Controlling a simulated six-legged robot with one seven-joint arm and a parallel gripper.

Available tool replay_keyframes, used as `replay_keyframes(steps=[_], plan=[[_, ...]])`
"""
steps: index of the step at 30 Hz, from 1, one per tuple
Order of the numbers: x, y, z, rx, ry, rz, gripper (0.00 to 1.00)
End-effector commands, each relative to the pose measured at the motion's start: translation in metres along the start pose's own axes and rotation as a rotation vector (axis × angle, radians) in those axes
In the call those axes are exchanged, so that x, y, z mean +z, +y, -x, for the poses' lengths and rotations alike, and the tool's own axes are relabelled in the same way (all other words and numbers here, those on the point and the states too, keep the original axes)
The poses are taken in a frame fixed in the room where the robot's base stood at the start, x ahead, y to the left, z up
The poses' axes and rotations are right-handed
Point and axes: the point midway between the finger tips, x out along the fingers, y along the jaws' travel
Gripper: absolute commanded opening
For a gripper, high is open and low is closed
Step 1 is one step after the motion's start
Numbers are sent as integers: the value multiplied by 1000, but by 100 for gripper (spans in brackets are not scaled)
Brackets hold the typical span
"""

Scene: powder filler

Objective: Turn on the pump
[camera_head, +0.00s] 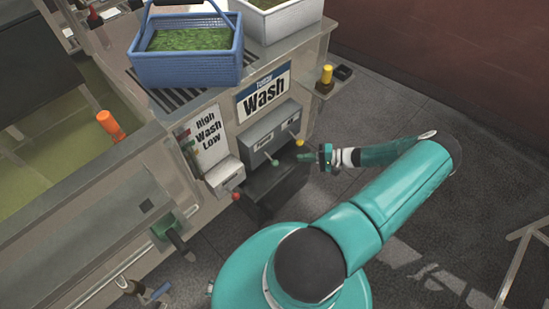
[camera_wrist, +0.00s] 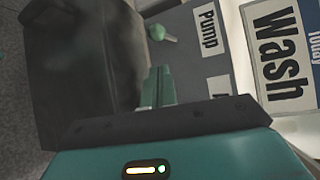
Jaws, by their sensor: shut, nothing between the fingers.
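The grey pump control box (camera_head: 268,132) is on the machine's side below the Wash sign. Its Pump label shows sideways in the wrist view (camera_wrist: 208,30). A small lever with a green knob (camera_head: 275,162) sticks out below that label; the knob also shows in the wrist view (camera_wrist: 157,32). A yellow knob (camera_head: 299,142) is at the box's right end. My gripper (camera_head: 303,157) is shut and empty, just right of the green knob and below the yellow one, apart from the green knob. Its fingers show in the wrist view (camera_wrist: 157,87), pointing toward the box's front.
A dark bin-like block (camera_head: 272,190) stands under the box. A red-knobbed lever (camera_head: 236,196) and the High/Wash/Low panel (camera_head: 208,137) are to the left. A blue basket (camera_head: 188,58) sits on top. Open floor lies to the right.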

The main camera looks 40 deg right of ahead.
Motion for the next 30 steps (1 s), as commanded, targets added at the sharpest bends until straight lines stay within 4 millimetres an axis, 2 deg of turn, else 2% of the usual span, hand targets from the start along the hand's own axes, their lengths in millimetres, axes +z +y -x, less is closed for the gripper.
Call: replay_keyframes(steps=[8,13,17,24,30], plan=[[0,1,3,-1,6,0,0],[0,1,-4,-2,4,-1,0],[0,0,-23,-2,1,0,0],[0,0,-70,-2,-2,0,0],[0,0,-94,0,1,0,0]])
